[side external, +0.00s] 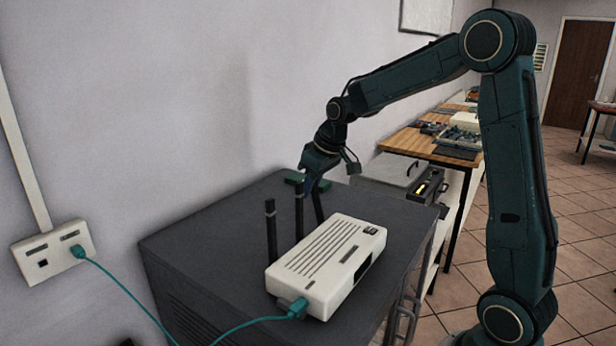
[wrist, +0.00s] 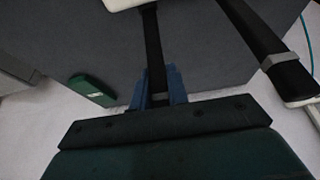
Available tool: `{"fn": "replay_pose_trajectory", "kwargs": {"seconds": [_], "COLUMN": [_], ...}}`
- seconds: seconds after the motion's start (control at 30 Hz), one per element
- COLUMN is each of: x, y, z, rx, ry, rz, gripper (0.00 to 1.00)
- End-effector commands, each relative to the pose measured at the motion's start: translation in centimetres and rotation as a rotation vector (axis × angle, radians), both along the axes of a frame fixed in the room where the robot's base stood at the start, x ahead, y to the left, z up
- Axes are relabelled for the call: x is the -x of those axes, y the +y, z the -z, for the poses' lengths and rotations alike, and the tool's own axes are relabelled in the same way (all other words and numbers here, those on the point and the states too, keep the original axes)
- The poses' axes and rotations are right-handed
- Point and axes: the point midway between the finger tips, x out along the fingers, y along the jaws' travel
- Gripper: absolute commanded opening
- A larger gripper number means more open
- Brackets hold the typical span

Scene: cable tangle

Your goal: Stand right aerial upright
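The white router (side external: 325,262) lies on a dark grey cabinet, with black aerials standing at its back edge. The left aerial (side external: 271,230) and the middle aerial (side external: 299,215) are upright. The right aerial (side external: 318,206) is tilted, its top hidden by my gripper (side external: 312,184). In the wrist view the right aerial (wrist: 153,45) runs from the router edge (wrist: 122,3) down between the blue fingers of my gripper (wrist: 159,82). The fingers sit close against both its sides near the tip. Another aerial (wrist: 250,28) crosses the upper right of the wrist view.
A green block (side external: 294,178) lies on the cabinet top (side external: 205,235) behind the aerials; it also shows in the wrist view (wrist: 92,91). A teal cable (side external: 240,323) runs from the wall socket (side external: 52,250) to the plug (side external: 294,307) at the router's front.

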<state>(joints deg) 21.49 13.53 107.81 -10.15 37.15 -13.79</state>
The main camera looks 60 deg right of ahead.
Motion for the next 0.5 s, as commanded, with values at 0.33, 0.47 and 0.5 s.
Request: {"fn": "replay_pose_trajectory", "kwargs": {"seconds": [0.33,0.47,0.5], "x": [0.19,0.62,0.81], "y": [-0.02,-0.04,-0.05], "z": [-0.06,-0.14,-0.17], "rx": [-0.001,0.0,0.0], "ry": [-0.015,-0.053,-0.069], "rz": [0.0,-0.001,-0.001], "gripper": [0.0,0.0,0.0]}}
